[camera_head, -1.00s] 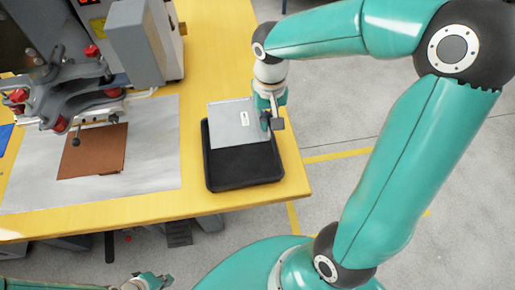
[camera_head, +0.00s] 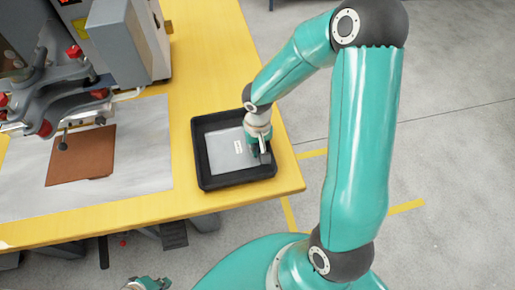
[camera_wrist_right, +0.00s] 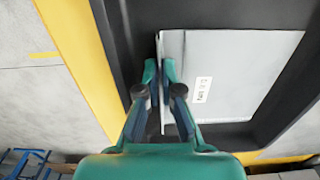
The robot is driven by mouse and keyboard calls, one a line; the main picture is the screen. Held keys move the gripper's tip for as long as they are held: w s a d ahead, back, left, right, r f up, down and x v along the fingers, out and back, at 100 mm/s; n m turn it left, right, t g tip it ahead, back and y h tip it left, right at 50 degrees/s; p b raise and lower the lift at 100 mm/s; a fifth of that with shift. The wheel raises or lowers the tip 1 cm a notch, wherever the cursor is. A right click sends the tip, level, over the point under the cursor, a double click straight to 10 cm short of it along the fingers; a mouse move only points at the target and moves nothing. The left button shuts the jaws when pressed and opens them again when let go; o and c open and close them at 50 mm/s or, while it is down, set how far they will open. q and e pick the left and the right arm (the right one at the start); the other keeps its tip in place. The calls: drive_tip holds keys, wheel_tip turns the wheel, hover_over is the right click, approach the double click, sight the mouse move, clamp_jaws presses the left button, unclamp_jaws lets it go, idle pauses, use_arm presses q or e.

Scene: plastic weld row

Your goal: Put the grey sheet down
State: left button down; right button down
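The grey sheet (camera_head: 225,153), with a small white label, is inside the black tray (camera_head: 203,175) in the head view, roughly level with it. In the right wrist view the sheet (camera_wrist_right: 240,70) lies over the dark tray floor, with its near edge between my fingers. My right gripper (camera_head: 260,158) is at the sheet's right edge; in the wrist view its fingers (camera_wrist_right: 160,72) are close together on either side of that edge. Whether the sheet fully rests on the tray floor is hard to tell. My left gripper (camera_head: 148,284) is at the bottom edge, partly cut off, away from the sheet.
The tray stands near the right corner of the yellow table (camera_head: 183,100). A brown sheet (camera_head: 82,157) lies on a pale mat (camera_head: 140,165) to the left, beneath a grey machine (camera_head: 120,45) with red knobs. Open floor lies to the right.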

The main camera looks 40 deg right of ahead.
drive_tip(key=c, duration=1.8)
unclamp_jaws()
drive_tip(key=shift+o, duration=1)
drive_tip(key=shift+r, duration=0.1)
drive_tip(key=shift+r, duration=0.2)
wheel_tip(320, 180, up, 12)
drive_tip(key=p, duration=0.1)
drive_tip(key=shift+f, duration=0.2)
